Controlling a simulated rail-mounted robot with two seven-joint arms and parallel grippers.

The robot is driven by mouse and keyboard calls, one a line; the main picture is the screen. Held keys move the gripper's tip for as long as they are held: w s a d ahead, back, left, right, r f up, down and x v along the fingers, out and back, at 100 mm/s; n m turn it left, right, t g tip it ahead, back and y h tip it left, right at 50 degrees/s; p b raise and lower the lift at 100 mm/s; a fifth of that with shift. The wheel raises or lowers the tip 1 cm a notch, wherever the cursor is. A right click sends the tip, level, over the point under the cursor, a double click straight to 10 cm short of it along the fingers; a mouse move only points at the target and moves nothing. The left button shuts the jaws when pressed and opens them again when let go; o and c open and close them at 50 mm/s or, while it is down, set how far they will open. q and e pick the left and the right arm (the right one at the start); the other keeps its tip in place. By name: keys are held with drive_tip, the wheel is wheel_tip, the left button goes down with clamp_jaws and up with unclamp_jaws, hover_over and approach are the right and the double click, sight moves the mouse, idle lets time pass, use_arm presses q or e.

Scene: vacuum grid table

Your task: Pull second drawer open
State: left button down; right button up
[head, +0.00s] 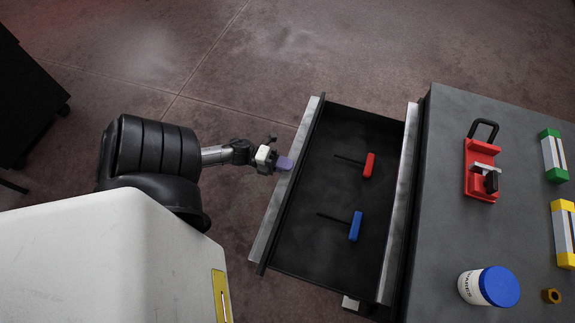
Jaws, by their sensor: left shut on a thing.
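A drawer (290,209) of the grey cabinet is pulled out to the left, and its black inside is exposed. A red-handled tool (369,165) and a blue-handled tool (355,227) lie in it. My left gripper (281,162) is at the outer side of the drawer front, near its upper part in the head view. It is shut, with a purple-grey piece at its tips against the front. The handle itself is hidden, so I cannot make out the grip in detail. My right gripper is not in view. Which drawer of the stack this is cannot be told from above.
The cabinet top (440,220) on the right carries a red clamp-like device (481,169), a white jar with a blue lid (490,287), a green-ended block (553,155), a yellow-ended block (564,233) and a brass nut (551,296). Open floor lies left of the drawer.

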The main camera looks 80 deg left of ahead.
use_arm(q)
drive_tip(key=c, duration=1)
unclamp_jaws()
drive_tip(key=shift+c, duration=0.2)
drive_tip(key=p+v, duration=0.2)
drive_tip(key=v, duration=1.1)
drive_tip(key=shift+s+a, duration=0.25)
drive_tip(key=shift+s, duration=0.1)
